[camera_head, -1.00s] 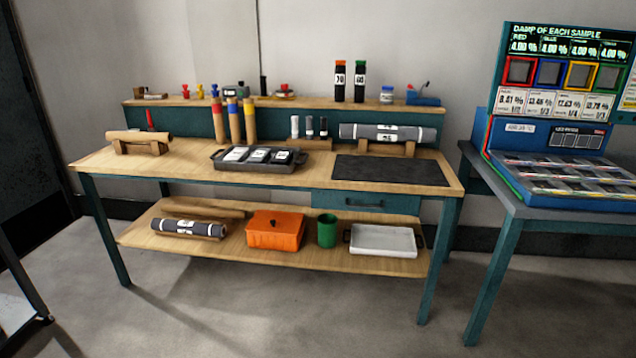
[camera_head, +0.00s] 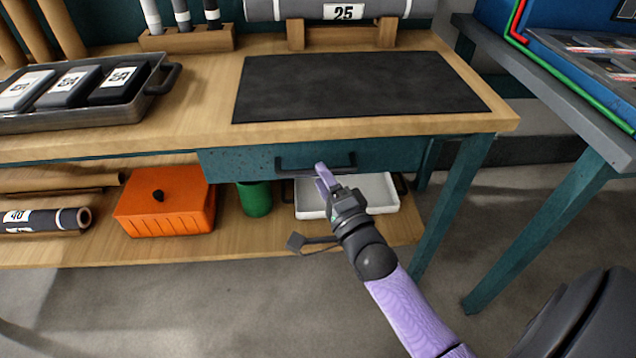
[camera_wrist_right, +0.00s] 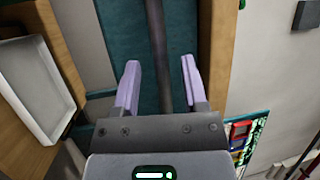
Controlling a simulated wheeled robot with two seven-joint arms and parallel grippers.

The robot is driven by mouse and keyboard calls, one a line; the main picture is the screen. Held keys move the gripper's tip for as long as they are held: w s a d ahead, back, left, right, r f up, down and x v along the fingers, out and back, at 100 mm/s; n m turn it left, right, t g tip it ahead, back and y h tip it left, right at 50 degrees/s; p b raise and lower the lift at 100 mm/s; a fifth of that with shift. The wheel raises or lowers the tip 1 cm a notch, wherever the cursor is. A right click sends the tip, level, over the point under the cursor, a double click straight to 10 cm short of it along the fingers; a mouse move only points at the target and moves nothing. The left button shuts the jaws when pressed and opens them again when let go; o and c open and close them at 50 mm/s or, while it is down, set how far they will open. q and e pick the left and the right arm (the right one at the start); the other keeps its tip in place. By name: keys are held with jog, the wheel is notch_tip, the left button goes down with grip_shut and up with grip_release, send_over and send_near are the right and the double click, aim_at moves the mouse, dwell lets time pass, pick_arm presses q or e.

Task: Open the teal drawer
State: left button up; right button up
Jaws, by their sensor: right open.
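The teal drawer (camera_head: 235,161) sits under the bench top at its right part and looks shut. Its dark bar handle (camera_head: 300,164) runs along the front. My right gripper (camera_head: 322,178) is at the handle in the head view, with its purple fingers pointing at the bar. In the right wrist view the gripper (camera_wrist_right: 160,82) is open, with one finger on each side of the dark handle bar (camera_wrist_right: 157,50). The drawer front (camera_wrist_right: 185,40) lies behind the bar. I cannot tell whether a finger touches the bar. My left gripper is not in view.
A black mat (camera_head: 355,85) lies on the bench top (camera_head: 190,125) above the drawer. A white tray (camera_head: 375,192), a green cup (camera_head: 255,198) and an orange box (camera_head: 165,203) stand on the lower shelf. A grey side table (camera_head: 560,95) stands at the right.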

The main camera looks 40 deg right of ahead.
jog(key=shift+x, duration=0.8)
jog(key=shift+w+r+b, duration=0.1)
jog(key=shift+w+b, duration=0.2)
jog(key=shift+w, duration=0.05)
grip_shut()
dwell(0.5)
